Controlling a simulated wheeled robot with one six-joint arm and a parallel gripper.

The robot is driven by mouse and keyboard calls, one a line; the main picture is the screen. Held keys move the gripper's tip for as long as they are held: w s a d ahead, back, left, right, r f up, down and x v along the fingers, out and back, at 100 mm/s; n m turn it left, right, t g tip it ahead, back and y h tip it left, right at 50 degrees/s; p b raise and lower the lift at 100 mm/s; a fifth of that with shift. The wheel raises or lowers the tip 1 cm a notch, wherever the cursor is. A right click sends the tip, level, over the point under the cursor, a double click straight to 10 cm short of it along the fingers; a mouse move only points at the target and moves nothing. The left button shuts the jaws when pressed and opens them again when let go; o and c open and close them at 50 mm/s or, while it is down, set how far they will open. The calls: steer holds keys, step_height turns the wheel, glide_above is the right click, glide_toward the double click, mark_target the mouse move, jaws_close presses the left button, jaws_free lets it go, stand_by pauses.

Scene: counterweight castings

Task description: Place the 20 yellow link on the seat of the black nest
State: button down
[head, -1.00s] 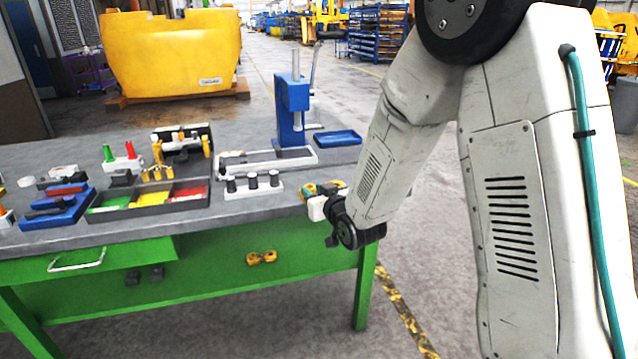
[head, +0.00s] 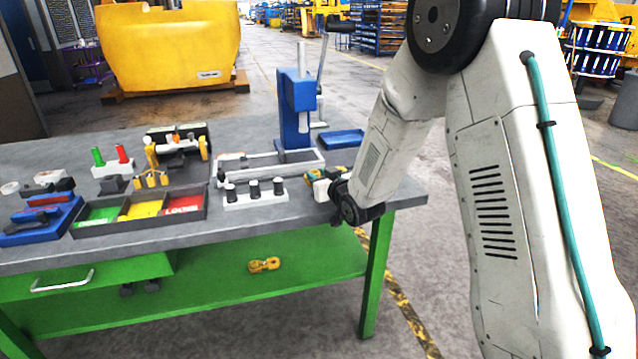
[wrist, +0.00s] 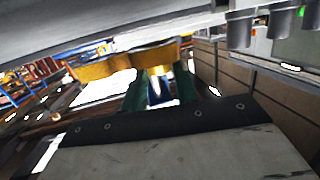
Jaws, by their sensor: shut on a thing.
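My gripper (head: 314,181) is above the right end of the bench, just right of the white block with black pegs. It is shut on a yellow link (wrist: 100,69), which lies across the green fingers in the wrist view; only part of the link shows, and its number cannot be read. A small yellow edge shows by the gripper in the head view. A dark fixture with yellow parts (head: 180,143) stands at the back of the bench; I cannot tell whether it is the black nest. No seat can be made out clearly.
A white block with black pegs (head: 255,197) stands near the gripper. Behind it are a blue press (head: 294,105) and a blue tray (head: 341,138). A sorting tray (head: 195,213) with green, yellow and red sections lies left. Another yellow link (head: 264,265) is on the green lower shelf.

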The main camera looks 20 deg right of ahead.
steer(key=shift+w+d+f, duration=0.1)
steer(key=shift+f, duration=1.4)
steer(key=shift+f, duration=0.15)
steer(key=c, duration=1.1)
jaws_free()
steer(key=shift+f, duration=0.1)
steer(key=v, duration=0.8)
